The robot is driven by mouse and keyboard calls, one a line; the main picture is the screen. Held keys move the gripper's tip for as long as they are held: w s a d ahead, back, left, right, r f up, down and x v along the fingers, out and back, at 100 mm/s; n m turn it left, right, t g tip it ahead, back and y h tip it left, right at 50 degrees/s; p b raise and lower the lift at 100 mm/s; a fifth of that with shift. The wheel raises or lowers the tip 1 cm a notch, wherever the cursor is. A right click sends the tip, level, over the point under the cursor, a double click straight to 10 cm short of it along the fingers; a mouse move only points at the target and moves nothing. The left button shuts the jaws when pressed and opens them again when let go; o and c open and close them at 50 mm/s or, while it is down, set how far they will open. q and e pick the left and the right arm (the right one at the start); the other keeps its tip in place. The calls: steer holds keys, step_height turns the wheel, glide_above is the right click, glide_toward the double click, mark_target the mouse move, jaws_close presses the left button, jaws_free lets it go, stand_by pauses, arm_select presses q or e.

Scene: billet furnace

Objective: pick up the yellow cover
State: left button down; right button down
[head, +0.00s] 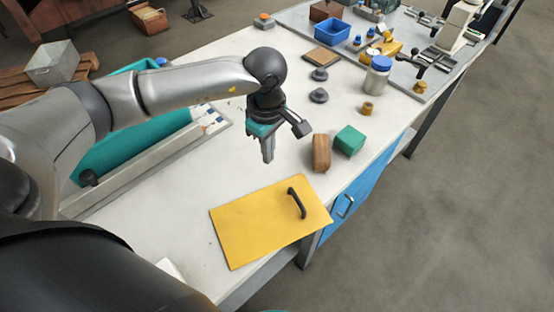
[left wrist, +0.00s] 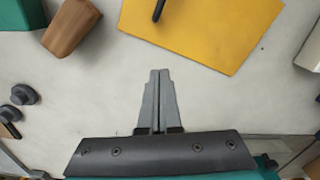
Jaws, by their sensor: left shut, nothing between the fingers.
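The yellow cover (head: 252,226) is a flat plate with a black handle (head: 297,203) standing on its right part. It lies on the near end of the light workbench top, its right corner at the bench edge. It also shows in the left wrist view (left wrist: 205,30), at the top, with part of the handle (left wrist: 158,10) cut off by the frame. My left gripper (head: 268,158) points down above the bench, beyond the cover and apart from it. In the left wrist view its fingers (left wrist: 156,75) are together and empty. My right gripper is not in view.
A brown block (head: 321,153) and a green block (head: 349,140) stand beyond the cover, near the bench's right edge. Dark round knobs (head: 319,96), a blue bin (head: 333,32) and a blue-lidded jar (head: 377,77) are farther back. A teal trough (head: 130,153) lies left.

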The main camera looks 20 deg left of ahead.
mark_target(295, 189)
arm_select(q)
step_height(295, 189, down, 8)
steer(key=shift+d+r, duration=0.1)
steer(key=shift+r, duration=0.1)
steer(key=d, duration=0.3)
steer(key=shift+s+f, duration=0.2)
steer(key=shift+s, duration=0.15)
steer(key=shift+s+d+p, duration=0.1)
steer(key=shift+d+p, duration=0.2)
steer(key=shift+d, duration=0.15)
steer(key=d, duration=0.3)
steer(key=shift+s+d, duration=0.15)
steer(key=shift+s, duration=0.15)
